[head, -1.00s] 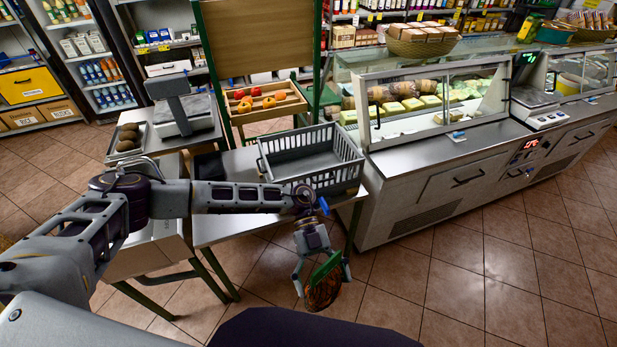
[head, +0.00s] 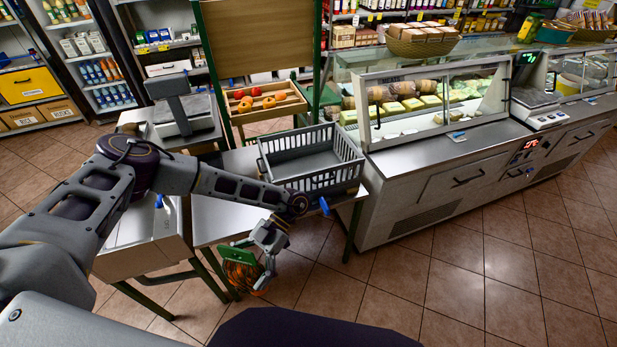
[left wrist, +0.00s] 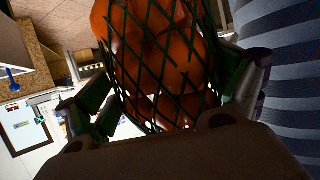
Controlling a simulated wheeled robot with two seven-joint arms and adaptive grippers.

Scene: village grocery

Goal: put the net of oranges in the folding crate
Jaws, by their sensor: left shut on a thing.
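The net of oranges (head: 242,274), orange fruit in green mesh with a green label, hangs in my left gripper (head: 256,256) in front of the table, below the level of its top. In the left wrist view the net (left wrist: 160,60) fills the middle, between the two fingers of my left gripper (left wrist: 170,112), which is shut on it. The folding crate (head: 315,160), grey with slatted walls, stands open on the table, behind and to the right of the gripper. The crate looks empty. My right gripper is not in view.
The table (head: 215,217) has a bare strip at its front left. A scale (head: 185,118) stands to the left, a wooden tray of red and orange produce (head: 262,102) behind. The glass cheese counter (head: 430,105) borders the crate's right side. Floor is clear at right.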

